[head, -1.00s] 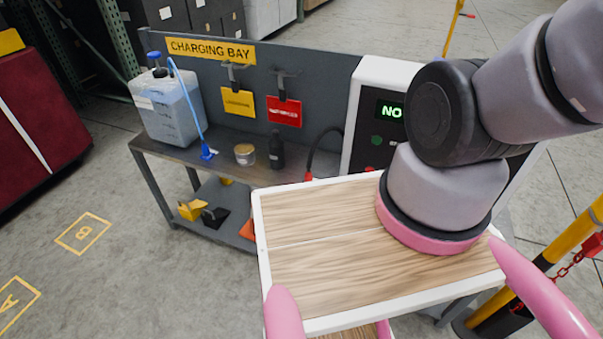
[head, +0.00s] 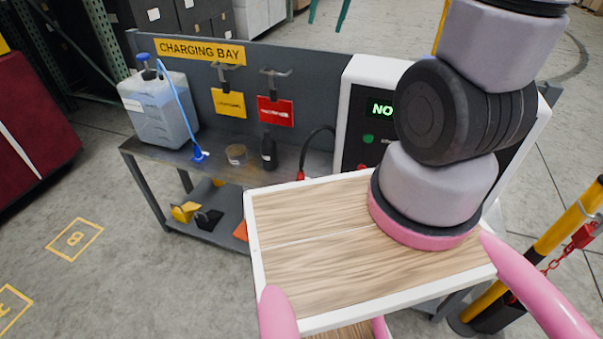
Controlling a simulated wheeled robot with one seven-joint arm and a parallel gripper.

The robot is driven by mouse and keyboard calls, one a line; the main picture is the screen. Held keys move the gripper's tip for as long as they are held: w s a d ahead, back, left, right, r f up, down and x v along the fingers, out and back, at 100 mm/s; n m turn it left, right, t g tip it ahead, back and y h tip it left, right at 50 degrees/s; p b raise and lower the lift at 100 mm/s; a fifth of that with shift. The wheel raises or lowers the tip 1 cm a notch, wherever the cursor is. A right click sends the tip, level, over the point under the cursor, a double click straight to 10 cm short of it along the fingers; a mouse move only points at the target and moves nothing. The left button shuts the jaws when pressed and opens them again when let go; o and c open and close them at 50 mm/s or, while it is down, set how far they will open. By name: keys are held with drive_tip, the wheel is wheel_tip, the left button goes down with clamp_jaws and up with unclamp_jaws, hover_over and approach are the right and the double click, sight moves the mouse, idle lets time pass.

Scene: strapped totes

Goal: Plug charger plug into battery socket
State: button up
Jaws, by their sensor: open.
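A black charger cable (head: 308,146) loops from the white charger cabinet (head: 375,67) down to a red piece (head: 300,176) just behind my wooden deck. This red piece may be the charger plug, but most of it is hidden. I cannot make out a battery socket. My arm rises from the deck at right and leaves the top of the picture, so my gripper does not show.
A yellow-black post (head: 545,245) with a red chain stands right.

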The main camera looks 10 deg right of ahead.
drive_tip(key=w+a+f+g, duration=0.1)
drive_tip(key=w+f, duration=0.2)
drive_tip(key=f, duration=0.3)
drive_tip(key=w+a+f+g, duration=0.1)
drive_tip(key=w+f, duration=0.2)
drive_tip(key=f, duration=0.4)
drive_tip(key=m+g, duration=0.1)
drive_tip(key=g, duration=0.1)
hover_over(301, 171)
drive_tip(key=shift+h, duration=0.4)
drive_tip(key=f, duration=3)
drive_tip(key=shift+w+d, duration=0.1)
drive_tip(key=shift+w, duration=0.2)
drive_tip(key=shift+f, duration=0.1)
drive_tip(key=shift+f, duration=4.4)
drive_tip(key=shift+c, duration=0.3)
clamp_jaws()
